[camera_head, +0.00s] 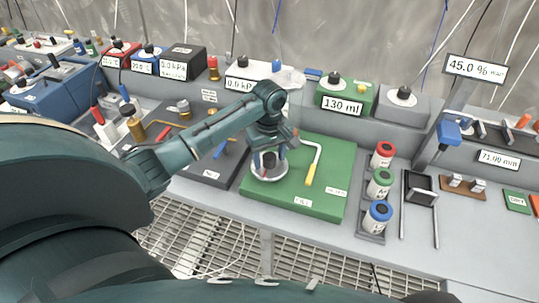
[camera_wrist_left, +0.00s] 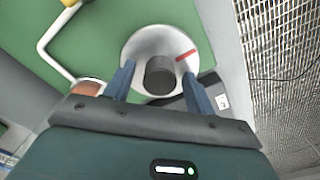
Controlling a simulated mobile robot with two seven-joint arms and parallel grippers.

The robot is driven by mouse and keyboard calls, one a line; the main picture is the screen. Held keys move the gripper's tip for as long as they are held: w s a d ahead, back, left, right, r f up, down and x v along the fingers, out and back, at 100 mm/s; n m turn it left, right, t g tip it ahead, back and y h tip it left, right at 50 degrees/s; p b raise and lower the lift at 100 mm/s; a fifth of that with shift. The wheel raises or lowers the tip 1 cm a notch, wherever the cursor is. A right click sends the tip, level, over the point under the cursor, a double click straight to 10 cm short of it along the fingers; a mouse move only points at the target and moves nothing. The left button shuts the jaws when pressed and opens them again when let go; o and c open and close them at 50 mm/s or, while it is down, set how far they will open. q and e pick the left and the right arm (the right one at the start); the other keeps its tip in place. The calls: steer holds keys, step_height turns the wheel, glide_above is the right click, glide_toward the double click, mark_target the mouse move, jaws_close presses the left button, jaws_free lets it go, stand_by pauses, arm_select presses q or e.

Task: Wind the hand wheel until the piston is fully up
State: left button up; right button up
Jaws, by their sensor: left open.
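A pale round wheel (camera_head: 268,177) with a dark central knob lies on the green board (camera_head: 322,205) in the head view. In the left wrist view the wheel (camera_wrist_left: 140,46) carries a red mark and the dark knob (camera_wrist_left: 160,76). My left gripper (camera_head: 268,160) is over the wheel, pointing down. In the wrist view its two fingers (camera_wrist_left: 158,85) are apart, one on each side of the knob; I cannot tell whether they touch it. My right gripper is not in view. I cannot make out a piston.
A white bent rod with a yellow handle (camera_head: 311,174) is on the board close to the gripper. Metal grating (camera_head: 215,240) lies below the bench's front edge.

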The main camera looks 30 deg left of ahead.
arm_select(q)
steer(key=shift+c, duration=0.5)
steer(key=c, duration=0.9)
steer(key=shift+o, duration=0.2)
